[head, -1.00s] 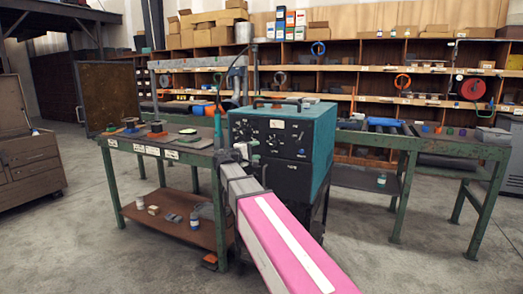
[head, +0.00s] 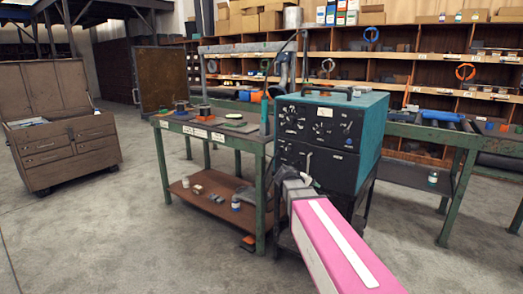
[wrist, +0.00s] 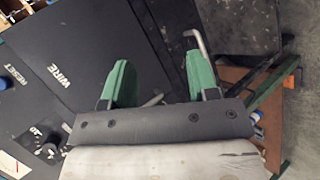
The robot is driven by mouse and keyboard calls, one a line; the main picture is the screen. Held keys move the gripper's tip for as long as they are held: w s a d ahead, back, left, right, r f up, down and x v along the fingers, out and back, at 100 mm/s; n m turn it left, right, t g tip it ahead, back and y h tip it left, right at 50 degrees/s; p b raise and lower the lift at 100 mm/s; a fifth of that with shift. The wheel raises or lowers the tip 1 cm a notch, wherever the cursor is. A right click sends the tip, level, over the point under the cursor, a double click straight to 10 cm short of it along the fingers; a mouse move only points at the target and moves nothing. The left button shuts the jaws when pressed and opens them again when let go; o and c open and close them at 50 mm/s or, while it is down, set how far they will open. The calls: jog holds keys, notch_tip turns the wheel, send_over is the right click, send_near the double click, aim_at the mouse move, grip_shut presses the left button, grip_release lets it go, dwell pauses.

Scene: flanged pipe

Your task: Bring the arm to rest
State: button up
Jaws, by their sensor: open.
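My gripper shows in the wrist view (wrist: 160,85) with its two green fingers spread wide apart and nothing between them. Beyond the fingers is the dark panel of the teal and black machine (wrist: 70,70), with the words WIRE and RESET on it. In the head view my pink arm reaches up from the lower right toward the front of the teal and black machine (head: 340,130). The gripper itself is hard to make out there. I cannot tell whether the fingers touch the machine.
A green-legged work table (head: 215,130) with small parts stands left of the machine. A brown tool cabinet (head: 65,125) is at the far left. A long green bench (head: 455,135) runs along the right, before shelves (head: 420,75). The concrete floor at the front left is clear.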

jog(key=s+a+f+m+g+y, duration=0.1)
jog(key=s+f+m+g+y, duration=0.1)
jog(key=s+f+y, duration=0.3)
jog(key=s+a+f+m+g+y, duration=0.2)
jog(key=s+f+m+g+y, duration=0.1)
jog(key=s+f, duration=1.1)
jog(key=shift+a+y, duration=0.25)
jog(key=shift+y, duration=0.65)
jog(key=shift+f, duration=0.1)
